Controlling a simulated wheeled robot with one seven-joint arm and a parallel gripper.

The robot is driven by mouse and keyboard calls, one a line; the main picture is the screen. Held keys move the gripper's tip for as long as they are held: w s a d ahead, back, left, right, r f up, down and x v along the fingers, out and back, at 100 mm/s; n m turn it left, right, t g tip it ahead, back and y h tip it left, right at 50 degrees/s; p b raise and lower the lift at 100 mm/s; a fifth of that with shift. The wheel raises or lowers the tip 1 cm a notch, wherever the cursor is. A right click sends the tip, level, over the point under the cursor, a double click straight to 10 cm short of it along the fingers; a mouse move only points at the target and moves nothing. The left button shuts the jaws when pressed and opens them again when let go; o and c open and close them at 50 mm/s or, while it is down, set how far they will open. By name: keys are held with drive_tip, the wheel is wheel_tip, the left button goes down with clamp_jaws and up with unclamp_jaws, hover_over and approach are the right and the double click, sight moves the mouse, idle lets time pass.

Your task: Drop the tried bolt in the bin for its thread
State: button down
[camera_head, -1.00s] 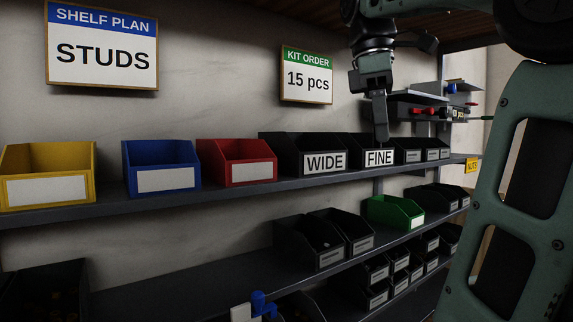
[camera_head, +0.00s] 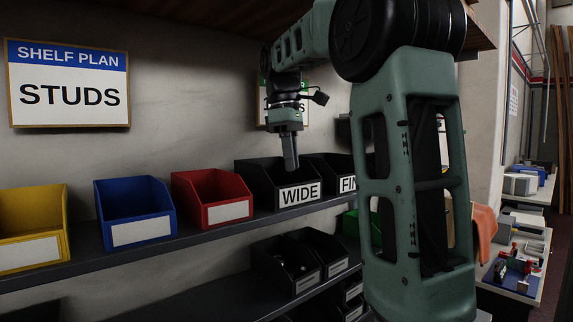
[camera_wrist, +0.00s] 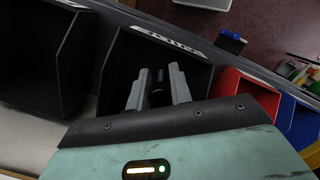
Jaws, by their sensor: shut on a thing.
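My gripper (camera_head: 291,164) points down over the black bin labelled WIDE (camera_head: 300,194). In the wrist view my gripper (camera_wrist: 158,78) is shut on a small dark bolt (camera_wrist: 158,93), seen between the two fingers. Its thread is too small to tell. The WIDE bin (camera_wrist: 190,58) lies below the fingers there. The black bin labelled FIN, its label partly hidden by my arm (camera_head: 347,184), stands just right of it.
A red bin (camera_head: 228,211), a blue bin (camera_head: 141,232) and a yellow bin (camera_head: 28,255) stand to the left on the same shelf (camera_head: 190,244). More black bins (camera_head: 306,280) are on the shelf below. A sign reading STUDS (camera_head: 68,95) hangs on the wall.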

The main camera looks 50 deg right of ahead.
drive_tip(key=shift+w+d+r, duration=0.1)
drive_tip(key=shift+w+d, duration=0.1)
drive_tip(key=shift+w, duration=0.45)
wheel_tip(320, 180, down, 4)
drive_tip(key=shift+w+r+p, duration=0.15)
drive_tip(key=shift+p, duration=0.4)
drive_tip(key=shift+f+b, duration=0.3)
drive_tip(key=shift+f, duration=0.3)
drive_tip(key=c, duration=1.3)
unclamp_jaws()
drive_tip(key=shift+o, duration=0.2)
drive_tip(key=shift+r, duration=0.15)
